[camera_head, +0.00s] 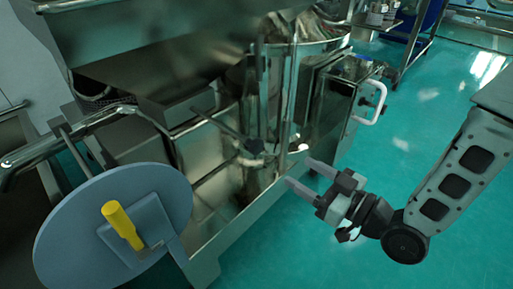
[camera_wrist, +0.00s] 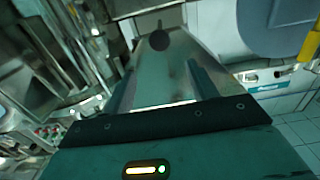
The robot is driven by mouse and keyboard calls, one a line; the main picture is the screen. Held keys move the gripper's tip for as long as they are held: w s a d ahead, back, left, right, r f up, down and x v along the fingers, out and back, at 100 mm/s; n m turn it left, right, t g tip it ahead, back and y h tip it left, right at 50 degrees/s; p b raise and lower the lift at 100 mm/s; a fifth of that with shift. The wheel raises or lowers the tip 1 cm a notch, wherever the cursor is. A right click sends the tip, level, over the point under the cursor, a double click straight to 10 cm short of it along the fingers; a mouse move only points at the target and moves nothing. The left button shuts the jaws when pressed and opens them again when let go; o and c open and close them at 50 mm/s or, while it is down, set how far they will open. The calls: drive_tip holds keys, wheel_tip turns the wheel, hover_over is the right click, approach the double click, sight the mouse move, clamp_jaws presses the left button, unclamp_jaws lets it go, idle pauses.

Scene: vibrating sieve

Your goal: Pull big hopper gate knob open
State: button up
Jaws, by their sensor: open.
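The hopper gate knob (camera_head: 254,146) is a small dark ball on the end of a thin rod, in front of the shiny metal machine (camera_head: 205,150). In the wrist view a dark round knob (camera_wrist: 159,39) shows near the top middle, ahead of my gripper. My gripper (camera_head: 301,173) is open and empty in the head view, its two fingers pointing left toward the knob. The fingertips are to the right of the knob and apart from it. The big hopper (camera_head: 150,35) is above at the upper left.
A grey-blue disc (camera_head: 75,235) with a yellow handle (camera_head: 122,225) stands at the lower left. A metal box with a white handle (camera_head: 372,103) is right of the machine. A cart (camera_head: 405,35) stands at the back. The green floor on the right is largely clear.

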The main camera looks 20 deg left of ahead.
drive_tip(key=b+x, duration=0.1)
drive_tip(key=x, duration=1.3)
drive_tip(key=shift+a+r+b, duration=0.1)
drive_tip(key=shift+a+b, duration=0.05)
drive_tip(key=shift+b, duration=0.15)
drive_tip(key=c, duration=1.2)
drive_tip(key=shift+d, duration=0.4)
clamp_jaws()
approach(259, 146)
drive_tip(key=x, duration=0.3)
drive_tip(key=o, duration=1.2)
unclamp_jaws()
drive_tip(key=shift+a, duration=0.1)
